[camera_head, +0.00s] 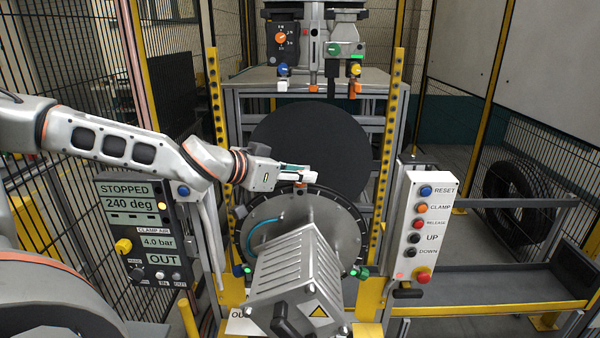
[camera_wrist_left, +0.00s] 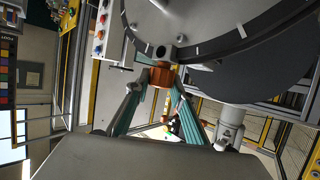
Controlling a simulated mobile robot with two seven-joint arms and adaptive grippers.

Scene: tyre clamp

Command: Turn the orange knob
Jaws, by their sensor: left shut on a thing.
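My left gripper (camera_head: 297,171) reaches in from the left to the top rim of the upright round disc (camera_head: 330,226). Its teal fingers are shut on an orange knob (camera_wrist_left: 161,77) at the disc's rim, seen between the fingertips in the left wrist view. In the head view the fingers mostly hide this knob, and only a small orange-brown part shows. A separate orange dial (camera_head: 281,38) sits on a dark box at the top, apart from my gripper. My right gripper is not in view.
A black round plate (camera_head: 312,150) stands behind the disc. A panel (camera_head: 138,228) reads "STOPPED", "240 deg" and "OUT". A white button panel (camera_head: 419,228) stands right. A grey ribbed motor box (camera_head: 297,270) is in front. A tyre (camera_head: 522,200) stands far right.

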